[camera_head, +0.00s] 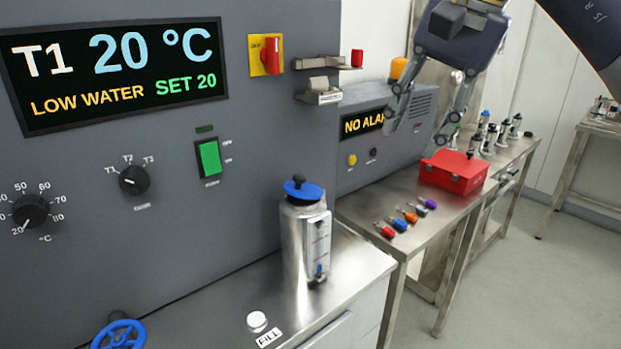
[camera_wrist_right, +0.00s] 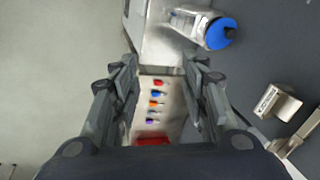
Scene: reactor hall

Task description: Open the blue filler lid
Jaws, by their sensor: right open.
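The blue filler lid (camera_head: 304,190) sits on top of a steel filler vessel (camera_head: 300,240) with a sight glass on its front. The lid has a dark knob and lies closed on the vessel. In the right wrist view the lid (camera_wrist_right: 220,33) shows at the top right, beyond the fingers. My right gripper (camera_head: 416,133) is open and empty, in the upper right of the head view. It hangs above the second bench, to the right of the lid and well apart from it. In the right wrist view its two fingers (camera_wrist_right: 162,75) stand wide apart. My left gripper is not seen.
A red box (camera_head: 453,172) and several coloured plug-like pieces (camera_head: 399,220) lie on the bench below my right gripper. A grey control panel (camera_head: 250,120) stands behind the vessel. A fill button (camera_head: 257,321) and a blue handwheel (camera_head: 118,335) are at the front.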

